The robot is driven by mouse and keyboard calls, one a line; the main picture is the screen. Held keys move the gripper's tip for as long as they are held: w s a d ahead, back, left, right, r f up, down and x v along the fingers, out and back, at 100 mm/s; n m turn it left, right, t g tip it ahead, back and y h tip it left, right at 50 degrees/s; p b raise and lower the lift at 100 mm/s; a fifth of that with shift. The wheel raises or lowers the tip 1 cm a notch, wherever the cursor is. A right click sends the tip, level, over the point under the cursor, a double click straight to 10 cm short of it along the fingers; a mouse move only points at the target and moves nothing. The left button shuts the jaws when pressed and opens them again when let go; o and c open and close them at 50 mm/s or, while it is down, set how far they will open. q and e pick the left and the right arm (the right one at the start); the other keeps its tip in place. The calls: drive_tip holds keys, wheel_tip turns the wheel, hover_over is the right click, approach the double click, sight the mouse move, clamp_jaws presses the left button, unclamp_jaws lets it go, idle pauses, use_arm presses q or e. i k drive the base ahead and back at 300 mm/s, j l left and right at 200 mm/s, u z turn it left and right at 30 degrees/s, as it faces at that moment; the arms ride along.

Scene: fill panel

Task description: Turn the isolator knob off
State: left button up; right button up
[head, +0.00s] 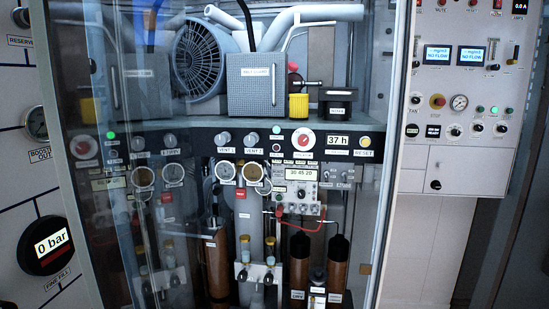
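A round red and white knob (302,139) sits on the dark control strip of the cabinet, left of the 37 h display (338,141). A second red and white knob (83,147) sits at the strip's left end, behind glass. The labels by both knobs are too small to read surely, so I cannot tell which is the isolator knob or its setting. Neither of my grippers is in view.
A glass pane (140,60) covers the cabinet's left part. Gauges (225,172) and brown cylinders (217,262) stand below the strip, a grey belt guard (265,85) above. A white panel (465,130) is at right, a 0 bar gauge (52,245) at left.

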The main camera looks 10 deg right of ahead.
sight(303, 140)
drive_tip(key=i+l+u, duration=0.2)
drive_tip(key=l, duration=0.85)
drive_tip(key=i+l+u, duration=0.2)
drive_tip(key=l, duration=0.85)
drive_tip(key=l+u, duration=0.25)
drive_tip(key=l, duration=0.8)
